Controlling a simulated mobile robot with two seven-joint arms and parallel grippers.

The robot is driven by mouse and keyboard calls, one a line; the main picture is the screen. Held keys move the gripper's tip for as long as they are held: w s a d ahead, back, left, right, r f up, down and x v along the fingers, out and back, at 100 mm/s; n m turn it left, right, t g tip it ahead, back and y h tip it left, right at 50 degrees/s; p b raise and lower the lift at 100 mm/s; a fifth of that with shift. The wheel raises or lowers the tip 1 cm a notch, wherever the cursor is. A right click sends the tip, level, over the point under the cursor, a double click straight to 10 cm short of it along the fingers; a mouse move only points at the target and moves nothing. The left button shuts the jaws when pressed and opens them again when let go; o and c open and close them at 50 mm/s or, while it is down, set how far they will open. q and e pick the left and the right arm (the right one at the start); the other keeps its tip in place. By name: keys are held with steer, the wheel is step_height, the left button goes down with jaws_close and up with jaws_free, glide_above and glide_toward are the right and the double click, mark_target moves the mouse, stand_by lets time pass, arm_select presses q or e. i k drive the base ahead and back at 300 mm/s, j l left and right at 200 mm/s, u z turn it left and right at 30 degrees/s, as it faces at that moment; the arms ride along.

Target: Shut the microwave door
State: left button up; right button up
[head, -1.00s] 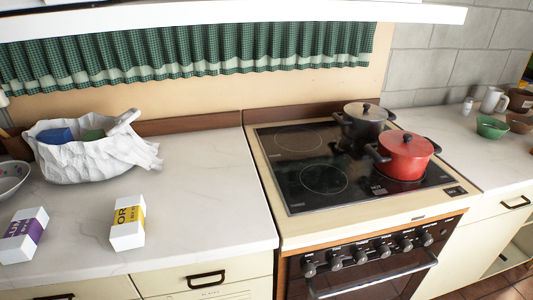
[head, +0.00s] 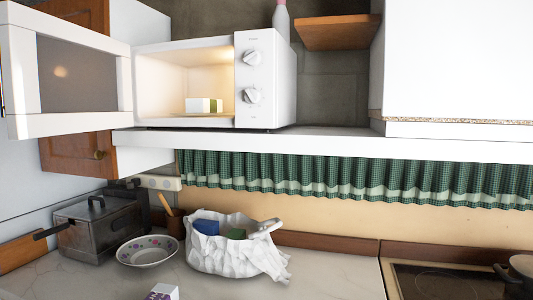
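The white microwave (head: 268,80) stands on a shelf above the counter, in the upper left of the head view. Its door (head: 125,70) is wide open, swung out to the left toward me, with a dark window in a white frame. The lit cavity (head: 160,88) holds a small white box with a green part (head: 204,105). Two round knobs are on the control panel at its right. Neither of my grippers is in view.
The white shelf (head: 330,146) runs under the microwave, with a green checked curtain (head: 350,180) below. The counter holds a white bag (head: 225,258), a patterned bowl (head: 147,251) and a grey metal pot (head: 98,228). A stove (head: 440,282) is at lower right. Wooden cabinet doors hang at left.

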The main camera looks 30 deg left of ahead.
mark_target(58, 77)
steer(key=k+j+u, duration=0.2)
steer(key=j, duration=1.4)
steer(key=j+u, duration=0.25)
steer(key=j, duration=1.35)
